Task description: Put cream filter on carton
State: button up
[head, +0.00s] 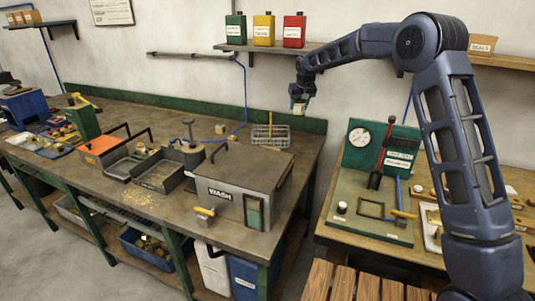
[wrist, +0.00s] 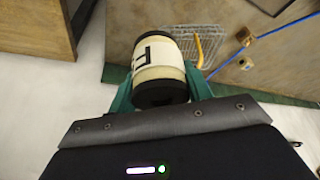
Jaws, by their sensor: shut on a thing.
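The cream filter (wrist: 158,55) is a cylinder with black end caps and a white label with black marks. My gripper (wrist: 160,88) is shut on it, with a green finger on each side. In the head view, my gripper (head: 300,91) holds the filter (head: 299,105) in the air, in front of the back wall and above the far right end of the long bench. A small brown cardboard carton (head: 481,45) with a pale label stands on the right wall shelf, behind my arm and well apart from the filter.
Green (head: 236,29), yellow (head: 263,30) and red (head: 294,31) cans stand on the left part of the wall shelf. A wire basket (head: 271,135) and a grey WASH box (head: 237,185) sit on the bench. A green gauge stand (head: 380,150) occupies the right table. Floor shows between the tables.

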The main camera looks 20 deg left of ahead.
jog(key=s+a+r+n+g+y, duration=0.1)
jog(key=s+a+r+n, duration=0.2)
jog(key=s+a, duration=0.75)
jog(key=f, duration=1.3)
jog(key=a+f, duration=0.1)
jog(key=f, duration=0.5)
jog(key=shift+w+f, duration=0.2)
jog(key=shift+f, duration=0.15)
jog(key=shift+f, duration=0.15)
jog(key=o, duration=1)
jog(key=v, duration=1.2)
